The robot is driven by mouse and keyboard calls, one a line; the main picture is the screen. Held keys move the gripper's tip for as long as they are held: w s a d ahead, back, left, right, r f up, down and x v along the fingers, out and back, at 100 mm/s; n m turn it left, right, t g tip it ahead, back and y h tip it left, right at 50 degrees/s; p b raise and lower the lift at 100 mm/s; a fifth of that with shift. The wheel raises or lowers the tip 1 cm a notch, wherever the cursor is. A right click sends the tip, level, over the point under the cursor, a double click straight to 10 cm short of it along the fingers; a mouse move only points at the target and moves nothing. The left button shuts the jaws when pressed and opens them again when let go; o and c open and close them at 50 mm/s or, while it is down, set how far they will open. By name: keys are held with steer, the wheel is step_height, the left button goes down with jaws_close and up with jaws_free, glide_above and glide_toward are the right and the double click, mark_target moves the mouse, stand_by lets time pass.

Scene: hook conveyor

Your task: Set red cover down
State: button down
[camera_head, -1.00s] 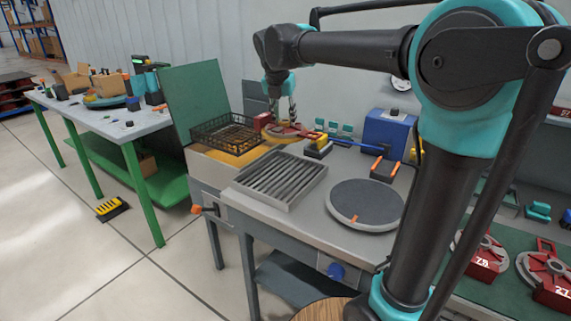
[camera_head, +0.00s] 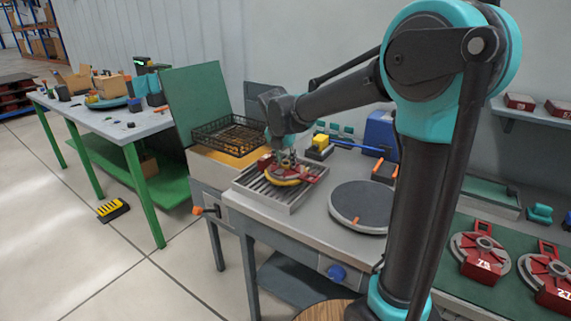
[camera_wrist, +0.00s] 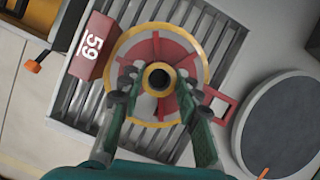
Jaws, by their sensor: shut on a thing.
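The red cover (camera_head: 284,172), with a yellow rim and a block marked 59, is in my gripper over the slatted grey rack (camera_head: 245,184). In the wrist view the cover (camera_wrist: 184,60) lies across the slats, with the number block at left and a red loop handle at right. My gripper (camera_wrist: 157,82) is shut on the cover at its dark-centred yellow hub, one finger on each side. It also shows from above in the head view (camera_head: 283,155). Whether the cover touches the slats or hangs just above them I cannot tell.
A round dark turntable (camera_head: 361,206) stands right of the rack. A black wire basket (camera_head: 228,134) is behind it at left. A yellow-and-black block (camera_head: 319,148) and a blue box (camera_head: 381,130) stand behind. Other red covers (camera_head: 479,255) lie on the green surface at right.

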steer(key=shift+f, duration=0.5)
steer(key=shift+f, duration=0.1)
steer(key=c, duration=1.1)
jaws_free()
steer(key=v, duration=1.2)
